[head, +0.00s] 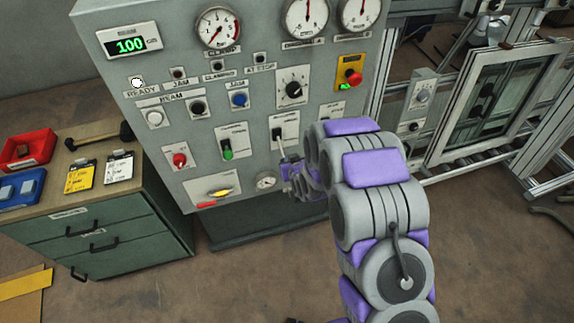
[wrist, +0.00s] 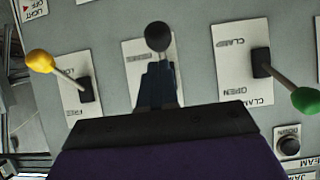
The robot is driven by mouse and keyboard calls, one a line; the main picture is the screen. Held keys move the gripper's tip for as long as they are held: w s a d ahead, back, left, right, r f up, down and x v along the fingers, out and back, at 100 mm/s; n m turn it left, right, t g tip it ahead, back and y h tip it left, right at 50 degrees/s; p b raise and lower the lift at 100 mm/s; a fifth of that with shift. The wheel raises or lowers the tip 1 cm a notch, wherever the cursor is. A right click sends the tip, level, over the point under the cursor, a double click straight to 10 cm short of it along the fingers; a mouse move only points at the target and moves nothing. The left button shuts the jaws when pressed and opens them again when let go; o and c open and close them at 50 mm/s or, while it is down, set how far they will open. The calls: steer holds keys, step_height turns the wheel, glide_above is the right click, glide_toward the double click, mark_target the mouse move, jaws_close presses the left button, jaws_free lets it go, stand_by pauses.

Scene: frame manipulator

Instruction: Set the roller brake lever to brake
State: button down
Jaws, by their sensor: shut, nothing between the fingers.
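A yellow-knobbed lever (wrist: 40,62) is at the left of the wrist view, on a white plate whose lettering looks like "FREE". In the head view my gripper (head: 283,160) is at the panel, below the black lever (head: 277,134). My arm partly covers the plate to its right.
A green-knobbed lever (wrist: 304,99) on a clamp/open plate sticks out at the right in the wrist view. The grey control panel (head: 200,110) holds gauges, buttons and a red emergency knob (head: 354,77). A drawer cabinet (head: 110,225) stands left; an aluminium frame (head: 470,110) stands right.

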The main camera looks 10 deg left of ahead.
steer(key=shift+r, duration=0.7)
steer(key=p+v, duration=0.6)
steer(key=v, duration=0.7)
steer(key=shift+s+d+f+p, duration=0.2)
steer(key=shift+s+f+p, duration=0.1)
steer(key=shift+s, duration=0.05)
